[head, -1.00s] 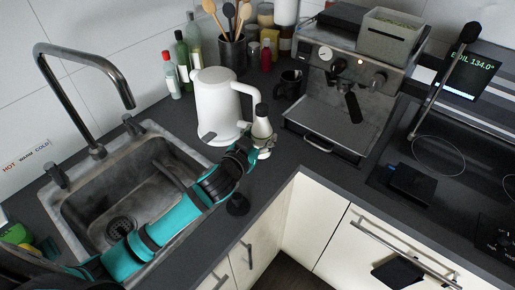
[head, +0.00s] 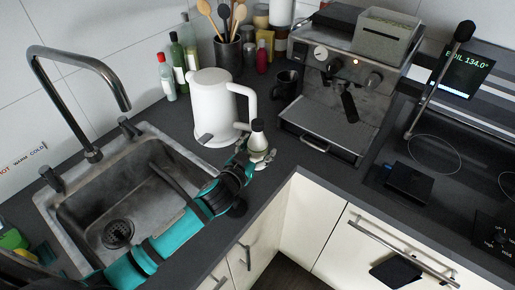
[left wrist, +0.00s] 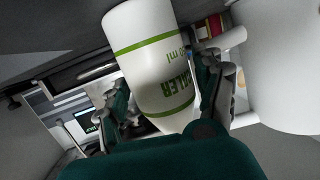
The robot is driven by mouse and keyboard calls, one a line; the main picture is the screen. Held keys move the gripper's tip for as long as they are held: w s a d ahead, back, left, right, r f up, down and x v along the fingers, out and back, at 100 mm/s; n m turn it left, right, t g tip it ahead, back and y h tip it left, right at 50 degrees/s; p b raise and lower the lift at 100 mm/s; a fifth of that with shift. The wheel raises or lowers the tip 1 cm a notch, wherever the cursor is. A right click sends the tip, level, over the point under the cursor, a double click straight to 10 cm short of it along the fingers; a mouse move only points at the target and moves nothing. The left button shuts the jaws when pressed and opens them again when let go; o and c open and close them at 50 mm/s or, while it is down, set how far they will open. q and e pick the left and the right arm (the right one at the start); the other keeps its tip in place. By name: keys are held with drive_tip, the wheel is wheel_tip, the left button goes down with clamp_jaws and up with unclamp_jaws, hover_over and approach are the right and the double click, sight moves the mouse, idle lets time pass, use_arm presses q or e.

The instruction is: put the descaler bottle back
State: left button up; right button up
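The descaler bottle (head: 257,141), white with a dark cap, is upright at the counter's front part, just right of the white kettle. Its base is partly hidden by my gripper, so contact with the counter is unclear. My left gripper (head: 258,160) is around the bottle's lower part. In the left wrist view the bottle (left wrist: 155,65) shows green bands and inverted lettering between my fingers (left wrist: 163,100). The right finger is against or very near it; a gap shows beside the left finger, so the gripper looks open. My right gripper is not in view.
The white kettle (head: 213,108) stands close behind the bottle. The sink (head: 120,205) is at left, and the espresso machine (head: 340,90) is at right. A dark mug (head: 286,84) stands behind. Some counter is clear between bottle and machine.

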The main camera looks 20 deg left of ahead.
use_arm(q)
drive_tip(key=shift+r, duration=0.1)
drive_tip(key=shift+s, duration=0.15)
drive_tip(key=b+v, duration=0.1)
drive_tip(key=v, duration=0.9)
drive_tip(key=shift+s+a+b, duration=0.15)
drive_tip(key=shift+s+b, duration=0.15)
drive_tip(key=shift+b, duration=0.05)
drive_tip(key=shift+s+a+r, duration=0.1)
drive_tip(key=shift+s+r, duration=0.2)
drive_tip(key=shift+s, duration=0.2)
